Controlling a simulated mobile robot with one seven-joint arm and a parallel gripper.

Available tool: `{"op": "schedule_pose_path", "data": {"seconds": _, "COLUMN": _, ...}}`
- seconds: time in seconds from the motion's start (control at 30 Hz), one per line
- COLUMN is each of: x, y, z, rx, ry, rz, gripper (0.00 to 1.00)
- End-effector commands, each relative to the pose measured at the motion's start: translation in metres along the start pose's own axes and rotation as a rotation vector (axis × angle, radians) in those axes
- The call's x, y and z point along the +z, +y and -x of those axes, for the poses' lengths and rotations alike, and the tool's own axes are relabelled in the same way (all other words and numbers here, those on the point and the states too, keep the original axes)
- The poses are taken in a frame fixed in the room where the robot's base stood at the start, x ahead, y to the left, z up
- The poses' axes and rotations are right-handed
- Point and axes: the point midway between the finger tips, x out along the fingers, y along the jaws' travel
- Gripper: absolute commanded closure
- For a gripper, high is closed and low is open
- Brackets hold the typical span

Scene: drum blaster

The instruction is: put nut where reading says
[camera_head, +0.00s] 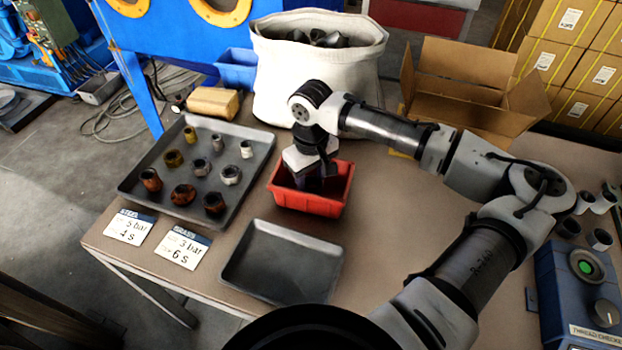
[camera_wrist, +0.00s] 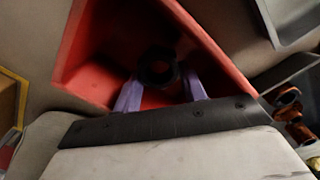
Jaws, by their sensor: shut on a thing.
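My gripper (camera_head: 311,180) is lowered over the red bin (camera_head: 328,204), and its fingertips are hidden in the head view. In the wrist view, the purple fingers of my gripper (camera_wrist: 160,90) are shut on a dark ring-shaped nut (camera_wrist: 158,54). The nut is over or inside the red bin (camera_wrist: 92,45); I cannot tell whether it touches the floor. A blue thread checker (camera_head: 580,290) with a lit green round face (camera_head: 586,265) stands at the lower right. No written reading is legible on it.
A dark tray (camera_head: 138,183) holds several brass, rusty and grey nuts. An empty grey tray (camera_head: 282,262) lies in front. Two cards, steel (camera_head: 130,227) and brass (camera_head: 181,247), lie at the front left edge. A white sack (camera_head: 275,75) and open cardboard box (camera_head: 460,105) stand behind. Loose nuts (camera_head: 600,239) lie near the checker.

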Motion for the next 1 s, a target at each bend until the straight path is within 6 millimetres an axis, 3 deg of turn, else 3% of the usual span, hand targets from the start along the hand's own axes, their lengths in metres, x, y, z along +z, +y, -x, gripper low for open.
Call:
{"op": "schedule_pose_path", "data": {"seconds": 0.13, "x": 0.000, "y": 0.000, "z": -0.014, "rx": 0.001, "ry": 0.000, "rz": 0.000, "gripper": 0.92}}
{"op": "schedule_pose_path", "data": {"seconds": 0.63, "x": 0.000, "y": -0.001, "z": -0.022, "rx": -0.002, "ry": 0.000, "rz": 0.000, "gripper": 0.92}}
{"op": "schedule_pose_path", "data": {"seconds": 0.67, "x": 0.000, "y": 0.000, "z": -0.021, "rx": -0.001, "ry": 0.000, "rz": 0.000, "gripper": 0.55}}
{"op": "schedule_pose_path", "data": {"seconds": 0.7, "x": 0.000, "y": 0.000, "z": -0.021, "rx": -0.001, "ry": 0.000, "rz": 0.000, "gripper": 0.49}}
{"op": "schedule_pose_path", "data": {"seconds": 1.0, "x": 0.000, "y": 0.000, "z": -0.020, "rx": 0.000, "ry": 0.000, "rz": 0.000, "gripper": 0.49}}
